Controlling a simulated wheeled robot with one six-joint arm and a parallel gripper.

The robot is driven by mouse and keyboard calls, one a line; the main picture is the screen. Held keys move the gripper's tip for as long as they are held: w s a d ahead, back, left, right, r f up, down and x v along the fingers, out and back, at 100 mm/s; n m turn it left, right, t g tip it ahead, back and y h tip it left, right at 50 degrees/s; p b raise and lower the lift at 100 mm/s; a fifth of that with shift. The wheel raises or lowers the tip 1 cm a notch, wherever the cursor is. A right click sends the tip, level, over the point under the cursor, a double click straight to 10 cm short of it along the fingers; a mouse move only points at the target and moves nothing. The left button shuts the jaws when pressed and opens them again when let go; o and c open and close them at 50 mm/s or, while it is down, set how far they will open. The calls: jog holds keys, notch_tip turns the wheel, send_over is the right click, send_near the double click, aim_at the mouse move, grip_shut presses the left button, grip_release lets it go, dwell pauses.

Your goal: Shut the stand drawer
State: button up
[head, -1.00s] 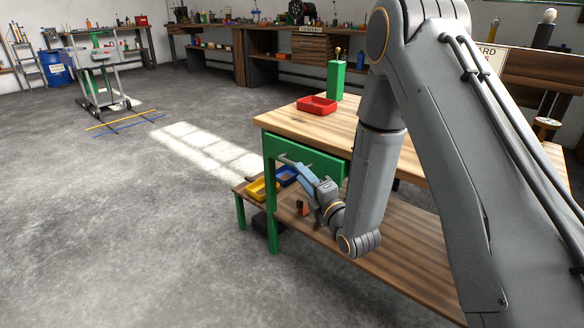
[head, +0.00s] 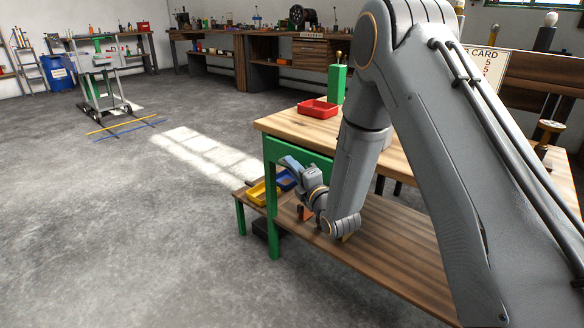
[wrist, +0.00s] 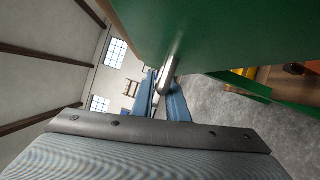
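The stand is a wooden-topped bench (head: 275,124) with green legs. Its green drawer front (head: 316,160) shows under the near edge of the top, partly hidden by my arm. How far it stands out is hard to tell in the head view. My gripper (head: 287,164) is in front of it, at its left part. In the wrist view the green drawer front (wrist: 215,35) fills the upper right. A metal bar handle (wrist: 168,72) runs down between the two blue fingers of my gripper (wrist: 162,98). Whether they press on it is unclear.
A red tray (head: 317,109) and a green block (head: 337,84) stand on the bench top.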

aim_at(304, 165)
grip_shut()
jog(key=shift+w+d, duration=0.1)
jog(key=shift+w+d+b, duration=0.3)
jog(key=shift+w+d, duration=0.9)
jog(key=shift+w, duration=0.3)
jog(key=shift+o, duration=2.4)
grip_release()
jog(key=shift+w+d, duration=0.1)
jog(key=shift+d, duration=0.05)
jog(key=p+v, duration=0.1)
jog(key=v, duration=0.6)
jog(key=shift+s, duration=0.45)
jog(key=shift+f, duration=0.15)
